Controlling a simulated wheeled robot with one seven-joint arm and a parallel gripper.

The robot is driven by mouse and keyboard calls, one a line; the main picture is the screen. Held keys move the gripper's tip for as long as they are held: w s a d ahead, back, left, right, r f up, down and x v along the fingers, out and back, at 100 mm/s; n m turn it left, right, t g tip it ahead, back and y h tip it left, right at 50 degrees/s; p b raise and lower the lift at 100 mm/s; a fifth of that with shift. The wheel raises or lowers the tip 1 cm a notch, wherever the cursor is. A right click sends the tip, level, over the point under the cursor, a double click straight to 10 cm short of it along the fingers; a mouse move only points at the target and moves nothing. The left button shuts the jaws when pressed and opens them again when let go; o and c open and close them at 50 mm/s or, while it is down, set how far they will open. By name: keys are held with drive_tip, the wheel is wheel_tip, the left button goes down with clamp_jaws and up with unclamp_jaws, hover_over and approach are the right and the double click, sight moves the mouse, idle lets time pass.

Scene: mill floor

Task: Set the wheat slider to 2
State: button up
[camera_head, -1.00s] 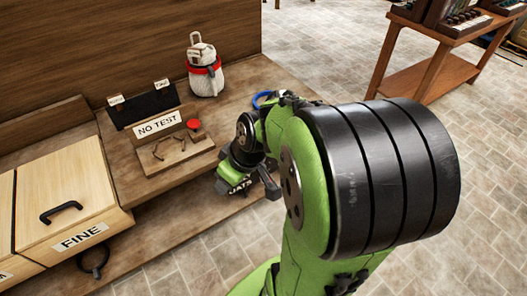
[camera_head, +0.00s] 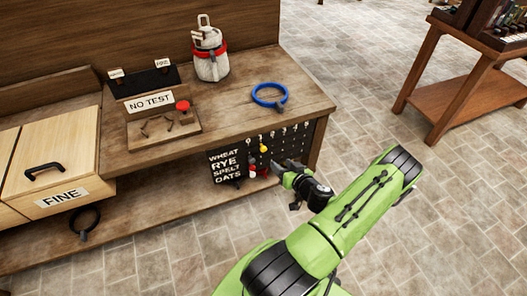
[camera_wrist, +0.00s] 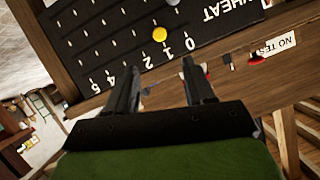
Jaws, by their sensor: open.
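The slider board (camera_head: 274,158) is a black panel on the bench's front, with rows lettered WHEAT, RYE, SPELT and OATS and numbers along its top. It is upside down in the wrist view (camera_wrist: 112,28). A yellow knob (camera_wrist: 160,34) sits in the row nearest the numbers, level with the 1; it also shows in the head view (camera_head: 264,148). My gripper (camera_wrist: 160,66) is open and empty, its fingers pointing at the board with the yellow knob beyond the gap between the tips. In the head view my gripper (camera_head: 280,168) is at the board's lower right, hiding part of it.
A blue ring (camera_head: 256,100) lies on the bench top above the board. A NO TEST stand with a red button (camera_head: 183,106) and a white sack with a red band (camera_head: 211,66) stand further left. A wooden table (camera_head: 470,75) is at right. The floor between is clear.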

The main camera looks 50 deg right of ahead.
sight(264, 150)
drive_tip(key=b+x, duration=0.1)
drive_tip(key=x, duration=1.2)
drive_tip(key=shift+w+f, duration=0.1)
drive_tip(key=shift+w, duration=0.05)
drive_tip(key=shift+c, duration=0.4)
